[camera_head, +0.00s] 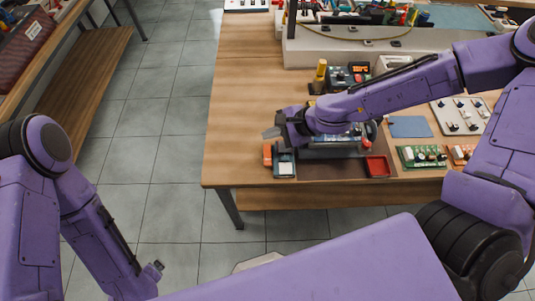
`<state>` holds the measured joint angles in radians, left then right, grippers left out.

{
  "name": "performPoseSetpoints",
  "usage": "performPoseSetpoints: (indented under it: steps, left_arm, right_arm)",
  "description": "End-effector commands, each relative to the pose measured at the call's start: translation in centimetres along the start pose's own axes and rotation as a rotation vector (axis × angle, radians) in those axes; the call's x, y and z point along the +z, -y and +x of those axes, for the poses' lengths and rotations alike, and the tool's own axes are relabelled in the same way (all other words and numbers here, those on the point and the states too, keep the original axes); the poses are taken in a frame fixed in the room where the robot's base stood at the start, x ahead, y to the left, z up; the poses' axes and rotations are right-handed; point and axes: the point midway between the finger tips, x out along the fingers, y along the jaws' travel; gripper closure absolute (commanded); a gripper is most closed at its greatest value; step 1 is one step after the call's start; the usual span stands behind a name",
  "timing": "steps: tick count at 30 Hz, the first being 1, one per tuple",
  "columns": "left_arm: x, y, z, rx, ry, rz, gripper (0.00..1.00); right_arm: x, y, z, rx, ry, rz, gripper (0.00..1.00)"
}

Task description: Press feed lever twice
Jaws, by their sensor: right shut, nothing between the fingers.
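My right arm reaches in from the right over the wooden workbench. My right gripper (272,133) is shut and empty, pointing left. It appears above the left end of a grey machine (345,153) near the bench's front edge; I cannot tell whether they touch. The gripper and forearm hide much of the machine. A red knob (367,144) shows at the machine's right end. I cannot make out for certain which part is the feed lever.
An orange block (267,154) and a small dark device with a white top (285,168) sit left of the machine. A red tray (377,166) and a green circuit board (422,156) lie to its right. The bench (235,110) is bare at left.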

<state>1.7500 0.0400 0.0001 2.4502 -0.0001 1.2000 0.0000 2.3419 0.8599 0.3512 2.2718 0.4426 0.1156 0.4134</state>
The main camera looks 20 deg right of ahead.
Motion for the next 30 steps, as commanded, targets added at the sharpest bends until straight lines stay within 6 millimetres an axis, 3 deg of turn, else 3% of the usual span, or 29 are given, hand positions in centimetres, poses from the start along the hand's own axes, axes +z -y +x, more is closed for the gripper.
performPoseSetpoints:
  steps: [6, 13, 30]
  left_arm:
    - [1.5, -0.3, 3.6, 0.000, 0.000, 0.000, 0.00]
    - [2.6, -0.6, 6.3, 0.000, 0.000, 0.000, 0.00]
    - [2.8, -0.6, 6.7, 0.000, 0.000, 0.000, 0.00]
  right_arm:
    - [-1.9, -1.9, 2.7, 0.001, 0.001, -0.001, 1.00]
    - [-3.4, -3.5, 4.8, 0.002, 0.001, -0.001, 1.00]
    - [-3.7, -3.8, 5.3, 0.002, 0.001, -0.002, 1.00]
